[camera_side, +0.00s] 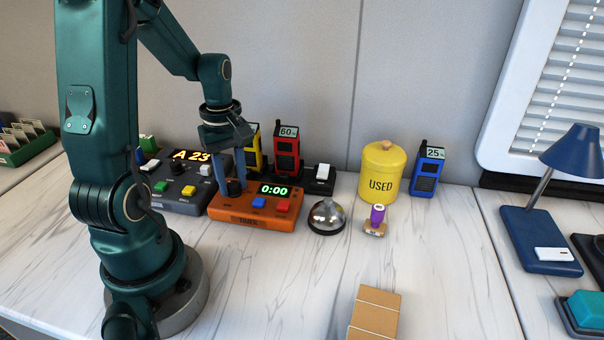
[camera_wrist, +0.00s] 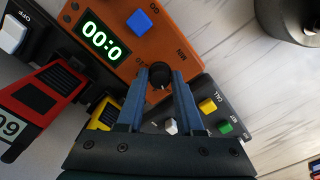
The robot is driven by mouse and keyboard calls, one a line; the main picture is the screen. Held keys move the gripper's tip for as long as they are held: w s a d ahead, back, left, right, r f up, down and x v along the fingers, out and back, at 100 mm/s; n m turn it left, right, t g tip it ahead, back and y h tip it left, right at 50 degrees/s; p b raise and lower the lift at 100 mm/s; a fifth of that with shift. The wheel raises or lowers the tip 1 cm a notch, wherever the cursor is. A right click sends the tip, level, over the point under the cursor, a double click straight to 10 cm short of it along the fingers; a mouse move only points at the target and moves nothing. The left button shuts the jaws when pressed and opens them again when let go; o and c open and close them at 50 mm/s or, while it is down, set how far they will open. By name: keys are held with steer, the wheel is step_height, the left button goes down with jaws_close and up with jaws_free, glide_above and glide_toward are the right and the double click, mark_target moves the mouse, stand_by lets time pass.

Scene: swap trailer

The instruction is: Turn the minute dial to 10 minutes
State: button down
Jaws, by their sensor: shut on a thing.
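The orange timer box (camera_side: 258,210) stands on the marble table, and its green display (camera_side: 274,190) reads 0:00. The display also shows in the wrist view (camera_wrist: 101,39). The black minute dial (camera_side: 234,187) is at the left of the box. In the wrist view the dial (camera_wrist: 159,73) sits between the blue fingertips, beside the MIN label. My gripper (camera_wrist: 160,80) is shut on the dial from above. In the side view my gripper (camera_side: 229,172) reaches down over the left part of the box. The dial's pointer mark is too small to read.
A grey console (camera_side: 183,201) showing A 23 stands close at the left. Yellow (camera_side: 254,150) and red (camera_side: 286,150) radios stand behind.

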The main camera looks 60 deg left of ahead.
steer(key=m, duration=0.6)
steer(key=shift+m, duration=0.4)
steer(key=m, duration=0.9)
steer(key=shift+m, duration=0.4)
steer(key=m, duration=0.3)
steer(key=shift+m, duration=0.4)
steer(key=m, duration=0.5)
steer(key=shift+m, duration=0.7)
